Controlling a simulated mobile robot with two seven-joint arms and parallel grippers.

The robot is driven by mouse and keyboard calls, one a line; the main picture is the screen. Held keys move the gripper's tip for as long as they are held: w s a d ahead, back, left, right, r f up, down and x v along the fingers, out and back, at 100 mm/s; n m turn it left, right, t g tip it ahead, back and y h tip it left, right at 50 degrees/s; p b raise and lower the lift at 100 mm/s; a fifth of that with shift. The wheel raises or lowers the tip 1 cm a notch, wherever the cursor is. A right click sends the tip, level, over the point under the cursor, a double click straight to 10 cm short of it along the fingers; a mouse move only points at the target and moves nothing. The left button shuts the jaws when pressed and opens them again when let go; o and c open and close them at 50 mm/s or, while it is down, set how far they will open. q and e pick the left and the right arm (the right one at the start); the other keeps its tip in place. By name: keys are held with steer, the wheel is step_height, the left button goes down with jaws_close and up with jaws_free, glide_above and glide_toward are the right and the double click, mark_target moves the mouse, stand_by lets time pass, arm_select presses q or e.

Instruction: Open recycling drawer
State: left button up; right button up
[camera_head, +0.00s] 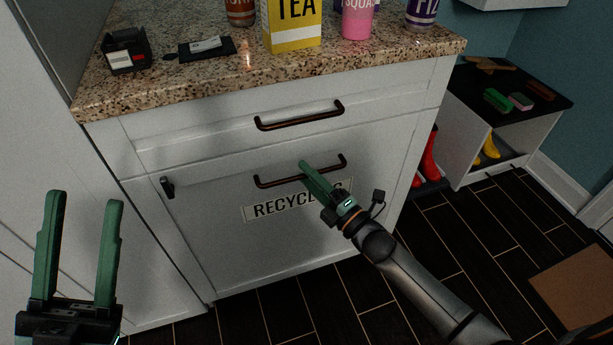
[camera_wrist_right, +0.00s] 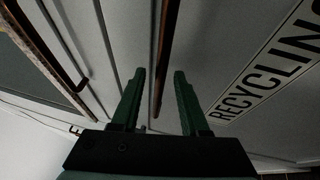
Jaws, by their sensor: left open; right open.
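The white recycling drawer (camera_head: 240,250) is the large lower front of the cabinet, with a "RECYCLING" label (camera_head: 262,209) and a dark bar handle (camera_head: 275,182). It looks shut. My right gripper (camera_head: 305,168) is at the handle, in front of its middle. In the right wrist view the open fingers (camera_wrist_right: 158,75) point toward the drawer front, and the handle (camera_wrist_right: 163,60) runs between them, with a gap on the finger sides. Whether the fingers touch it I cannot tell. My left gripper (camera_head: 82,200) is open and empty at the lower left, away from the cabinet.
A shallow upper drawer with its own dark handle (camera_head: 300,116) sits above. The granite counter (camera_head: 180,75) bears a yellow tea box (camera_head: 292,25), a pink bottle (camera_head: 357,20) and a black dispenser (camera_head: 126,50). A shoe bench (camera_head: 530,120) stands right. The dark floor (camera_head: 430,240) has free room.

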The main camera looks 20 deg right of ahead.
steer(key=shift+w+a, duration=0.15)
steer(key=shift+w, duration=0.2)
steer(key=shift+c, duration=0.3)
jaws_close()
stand_by(1.0)
